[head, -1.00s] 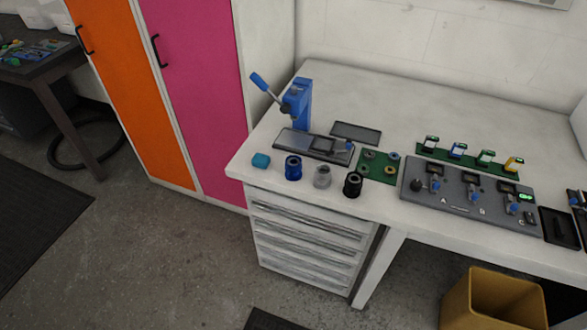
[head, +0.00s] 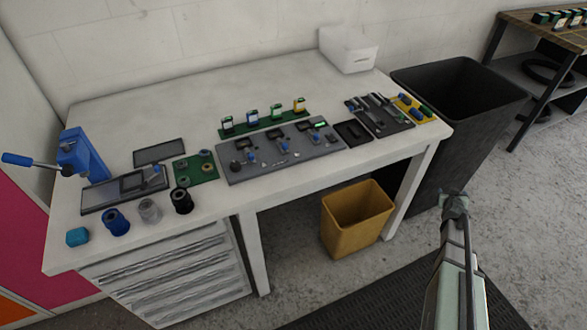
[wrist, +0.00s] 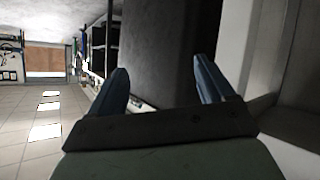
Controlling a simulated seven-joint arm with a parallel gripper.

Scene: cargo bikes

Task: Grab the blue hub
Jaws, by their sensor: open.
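The blue hub (head: 116,222) is a dark blue cylinder standing upright near the front left edge of the white workbench (head: 250,75) in the head view. A clear grey hub (head: 149,210) and a black hub (head: 181,201) stand in a row to its right, and a small teal block (head: 77,237) lies to its left. My gripper shows in the wrist view (wrist: 170,90) with its two fingers spread apart and nothing between them. In the head view my arm is at the lower right, in front of the bench and far from the blue hub.
A blue lever press (head: 82,155) stands behind the hubs. A green mat (head: 195,177) with small rings and a grey fixture board (head: 270,160) lie to the right. A yellow bin (head: 357,220) and a black bin (head: 440,110) stand on the floor.

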